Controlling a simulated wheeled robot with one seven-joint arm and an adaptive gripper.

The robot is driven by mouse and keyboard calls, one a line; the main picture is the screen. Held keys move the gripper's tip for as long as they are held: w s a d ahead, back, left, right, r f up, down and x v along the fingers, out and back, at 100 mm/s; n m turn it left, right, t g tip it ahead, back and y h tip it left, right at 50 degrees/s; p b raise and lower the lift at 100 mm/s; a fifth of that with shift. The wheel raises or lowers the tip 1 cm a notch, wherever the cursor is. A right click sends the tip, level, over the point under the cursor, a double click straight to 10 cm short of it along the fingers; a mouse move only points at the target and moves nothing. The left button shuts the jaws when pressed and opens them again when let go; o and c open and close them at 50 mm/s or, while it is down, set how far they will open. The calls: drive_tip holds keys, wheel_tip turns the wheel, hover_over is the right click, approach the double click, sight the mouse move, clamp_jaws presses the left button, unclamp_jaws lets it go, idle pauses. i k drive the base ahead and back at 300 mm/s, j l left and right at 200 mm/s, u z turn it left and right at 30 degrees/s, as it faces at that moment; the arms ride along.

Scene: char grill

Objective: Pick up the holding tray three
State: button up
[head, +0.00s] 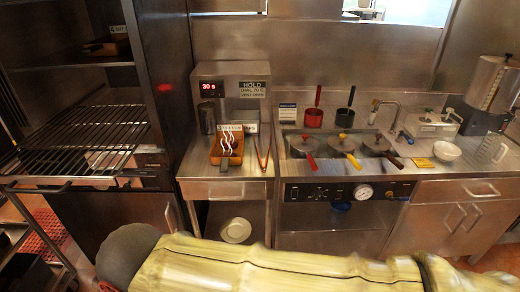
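An orange-brown tray (217,160) with a dark handle stands on the steel counter below the hold unit. A small label, too small to read surely, is at its back, and pale wavy marks show over it. Another dark tray (119,48) with a label sits on an upper shelf of the cabinet at the left. I cannot tell from the labels which tray is number three. My arm crosses the bottom of the view, but my gripper is not in view.
The hold unit (226,72) has a red display. Red tongs (263,150) lie right of the tray. A wire rack (85,137) is at the left. Lidded wells (340,146) with coloured handles, a tap (388,105) and a clear jug (491,149) are at the right.

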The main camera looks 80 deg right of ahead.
sight(238, 132)
drive_tip(key=z, duration=2.1)
drive_tip(key=i+l+z, duration=0.2)
drive_tip(key=i+l, duration=0.85)
drive_tip(key=i, duration=0.15)
